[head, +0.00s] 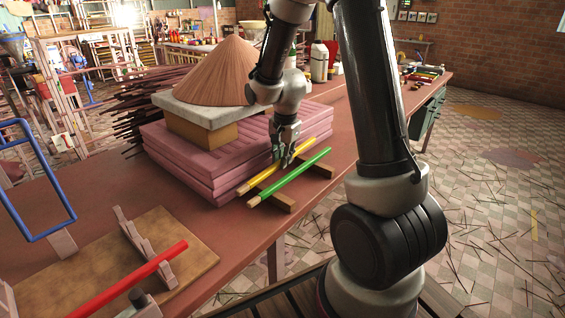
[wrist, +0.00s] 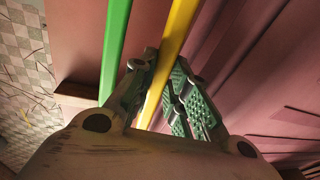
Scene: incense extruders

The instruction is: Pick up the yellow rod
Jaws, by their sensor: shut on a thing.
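The yellow rod (head: 260,178) lies at a slant beside the pink stack, next to the green rod (head: 290,178). My gripper (head: 284,163) points down at the yellow rod, with its fingers around the rod's middle. In the wrist view the yellow rod (wrist: 172,50) passes between the two fingers (wrist: 160,85), which are shut on it. The green rod (wrist: 116,40) runs alongside at the left, outside the fingers. Wooden supports (head: 320,168) show under the rods; I cannot tell whether the yellow rod still touches them.
The pink stack (head: 205,160) stands close on the left, with a grey slab (head: 185,112) and brown cone (head: 215,75) on top. A red rod (head: 130,280) rests on a notched holder at the front left. The brown table (head: 235,222) is bare in front of the rods.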

